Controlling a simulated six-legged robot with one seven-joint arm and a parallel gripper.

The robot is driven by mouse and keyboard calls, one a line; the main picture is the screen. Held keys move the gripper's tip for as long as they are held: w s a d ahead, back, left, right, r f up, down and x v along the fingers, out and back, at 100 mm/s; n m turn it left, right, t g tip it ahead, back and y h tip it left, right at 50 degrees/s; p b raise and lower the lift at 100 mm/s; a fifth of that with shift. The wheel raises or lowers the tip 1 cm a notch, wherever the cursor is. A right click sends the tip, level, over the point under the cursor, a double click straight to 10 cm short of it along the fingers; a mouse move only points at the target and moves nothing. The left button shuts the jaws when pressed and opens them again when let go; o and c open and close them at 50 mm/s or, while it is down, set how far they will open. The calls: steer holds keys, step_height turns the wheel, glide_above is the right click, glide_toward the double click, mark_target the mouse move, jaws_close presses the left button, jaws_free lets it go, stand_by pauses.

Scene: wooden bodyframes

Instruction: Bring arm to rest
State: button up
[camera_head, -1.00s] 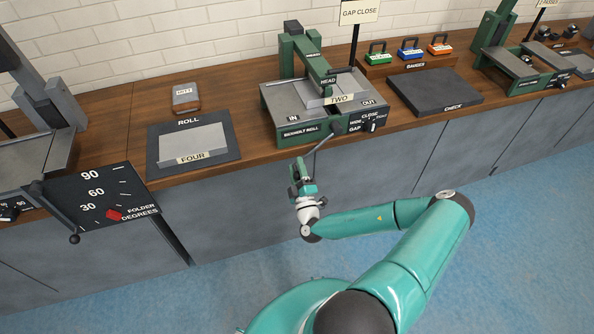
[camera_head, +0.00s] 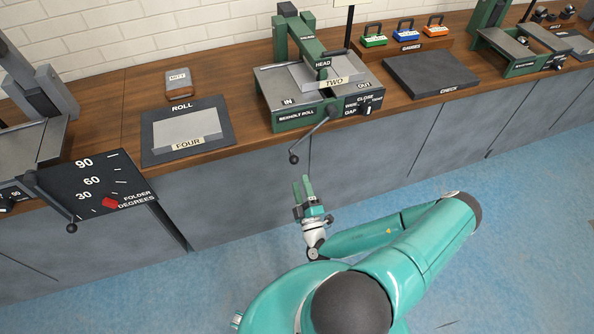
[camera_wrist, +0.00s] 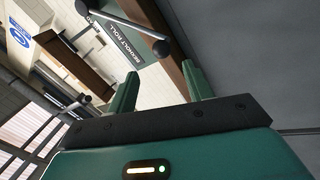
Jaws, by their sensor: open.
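My gripper (camera_head: 304,188) is in front of the grey cabinet fronts, below the counter edge and over the blue floor, with its fingers pointing toward the bench. In the wrist view its two green fingers (camera_wrist: 160,88) stand apart with nothing between them. My teal arm is folded back close to my body. The green roll machine (camera_head: 315,75), labelled Bexholt Roll, stands on the counter beyond the gripper. Its crank handle (camera_head: 312,136) hangs over the counter's front edge, apart from the gripper. A plate marked TWO (camera_head: 330,74) lies on the machine.
A plate marked FOUR (camera_head: 187,134) lies on the dark ROLL pad (camera_head: 222,118). A folder with a degree dial (camera_head: 95,190) juts out at left. The CHECK pad (camera_head: 430,75) and coloured gauges (camera_head: 405,36) are at right. The blue floor (camera_head: 530,220) at right is clear.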

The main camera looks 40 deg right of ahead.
steer(key=shift+v, duration=1.05)
steer(key=s+a+r+m+g+y, duration=0.2)
steer(key=a+r+m+g+y, duration=0.8)
steer(key=m, duration=0.3)
steer(key=s+a+r+m+g+y, duration=0.3)
steer(key=a+r+m+g+y, duration=0.65)
steer(key=m, duration=0.45)
steer(key=s+r+n+t+h, duration=0.2)
steer(key=r+n+h, duration=0.4)
steer(key=r+n, duration=0.2)
steer(key=s+d+r+n+t+h, duration=0.1)
steer(key=s+r+n+t+h, duration=0.1)
steer(key=r+n+h, duration=0.4)
step_height(320, 180, up, 7)
steer(key=n, duration=0.3)
steer(key=shift+s+t, duration=0.3)
steer(key=shift+t, duration=0.05)
